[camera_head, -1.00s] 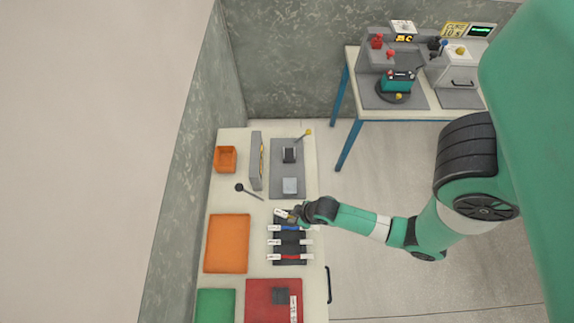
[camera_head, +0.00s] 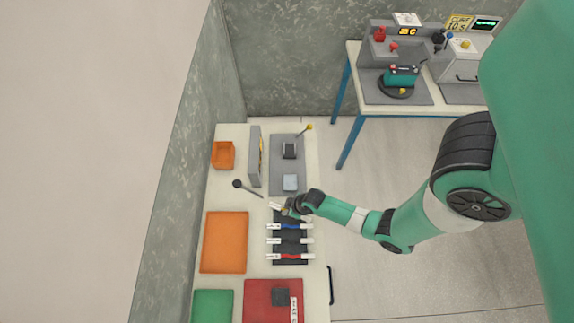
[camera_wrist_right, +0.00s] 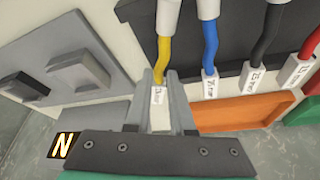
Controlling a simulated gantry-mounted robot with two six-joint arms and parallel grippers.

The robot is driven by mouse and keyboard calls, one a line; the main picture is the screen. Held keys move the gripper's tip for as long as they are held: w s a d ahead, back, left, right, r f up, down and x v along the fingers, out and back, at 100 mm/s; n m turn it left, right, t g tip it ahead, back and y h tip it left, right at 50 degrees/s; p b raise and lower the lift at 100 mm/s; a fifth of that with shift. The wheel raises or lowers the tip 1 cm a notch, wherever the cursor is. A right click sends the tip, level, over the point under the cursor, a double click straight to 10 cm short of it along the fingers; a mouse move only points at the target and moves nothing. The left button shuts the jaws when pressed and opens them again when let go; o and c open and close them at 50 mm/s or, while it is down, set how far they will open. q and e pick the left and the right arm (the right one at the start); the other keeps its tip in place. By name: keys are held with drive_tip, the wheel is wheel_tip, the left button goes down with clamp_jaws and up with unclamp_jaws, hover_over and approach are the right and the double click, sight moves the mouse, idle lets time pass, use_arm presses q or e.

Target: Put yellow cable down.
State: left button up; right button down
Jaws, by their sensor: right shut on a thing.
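The yellow cable (camera_wrist_right: 164,58) has a white labelled end, which my right gripper (camera_wrist_right: 161,92) is shut on in the wrist view. Its other white end lies over or on the dark rack (camera_wrist_right: 235,50); I cannot tell whether it touches. In the head view my right gripper (camera_head: 288,209) is at the top end of the rack (camera_head: 290,247), and a white cable end (camera_head: 275,206) sticks out left of it. The yellow part is mostly hidden there by the hand. My left gripper is not in view.
The blue cable (camera_head: 289,227), black cable (camera_head: 290,241) and red cable (camera_head: 290,256) lie in rows below. A grey plate (camera_head: 287,165) with blocks is above the rack. An orange mat (camera_head: 224,242) is left, a red mat (camera_head: 262,300) below. A dark round-headed tool (camera_head: 238,184) lies nearby.

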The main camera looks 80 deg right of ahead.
drive_tip(key=c, duration=0.8)
unclamp_jaws()
drive_tip(key=shift+f, duration=0.1)
drive_tip(key=shift+r, duration=0.3)
drive_tip(key=p+v, duration=0.6)
drive_tip(key=v, duration=0.5)
drive_tip(key=shift+s+a+r+p, duration=0.1)
drive_tip(key=shift+s+r+p, duration=0.2)
